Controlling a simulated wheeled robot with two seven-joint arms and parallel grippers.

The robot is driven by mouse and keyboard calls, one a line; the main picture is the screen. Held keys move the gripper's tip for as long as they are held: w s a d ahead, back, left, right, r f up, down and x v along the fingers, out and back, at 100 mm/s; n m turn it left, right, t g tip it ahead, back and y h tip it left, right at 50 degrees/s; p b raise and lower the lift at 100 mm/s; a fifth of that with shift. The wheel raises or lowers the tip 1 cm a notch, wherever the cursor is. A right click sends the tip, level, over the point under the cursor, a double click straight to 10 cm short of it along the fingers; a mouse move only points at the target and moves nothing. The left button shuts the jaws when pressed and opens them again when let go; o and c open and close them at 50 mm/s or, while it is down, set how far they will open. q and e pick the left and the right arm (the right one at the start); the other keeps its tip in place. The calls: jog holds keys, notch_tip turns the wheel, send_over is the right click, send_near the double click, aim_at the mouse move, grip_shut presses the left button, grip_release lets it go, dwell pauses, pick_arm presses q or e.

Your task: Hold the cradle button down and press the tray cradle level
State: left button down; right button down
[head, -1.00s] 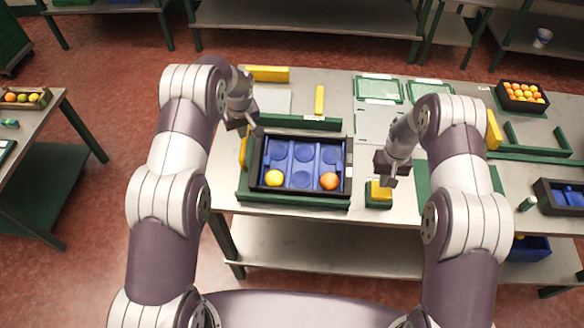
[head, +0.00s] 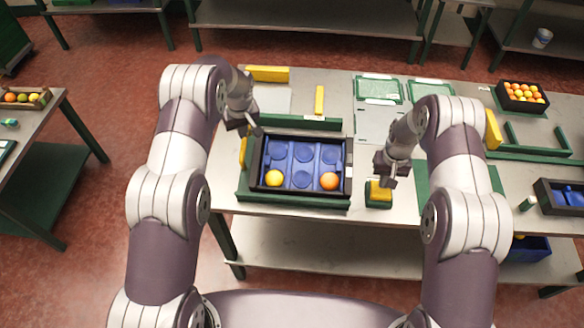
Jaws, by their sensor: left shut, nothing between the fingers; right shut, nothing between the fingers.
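The tray cradle (head: 243,192) is a green frame on the bench. It carries a black-rimmed tray (head: 308,198) with blue round pockets, a yellow fruit (head: 274,178) at front left and an orange (head: 329,181) at front right. The cradle button (head: 380,192) is a yellow block on a green base, right of the cradle. My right gripper (head: 391,184) is shut at the button's top right; I cannot tell whether it touches. My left gripper (head: 259,132) is shut and empty at the tray's back left corner; contact is unclear.
A crate of oranges (head: 521,97) stands at the back right, and a black tray (head: 561,197) at the far right. Green-framed panels (head: 379,89) lie behind the button. Yellow blocks (head: 268,74) lie along the back. A side table with a fruit crate (head: 24,98) is at left.

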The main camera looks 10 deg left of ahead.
aim_at(244, 145)
jog(key=shift+f, duration=1.45)
pick_arm(q)
jog(key=shift+s+f, duration=0.2)
jog(key=shift+f, duration=1.05)
jog(key=shift+s+f, duration=0.1)
jog(key=shift+f, duration=1.05)
jog(key=shift+s+f, duration=0.2)
jog(key=shift+f, duration=0.5)
jog(key=shift+w+r, duration=0.2)
jog(key=shift+r, duration=4.05)
pick_arm(e)
jog(key=shift+r, duration=4.05)
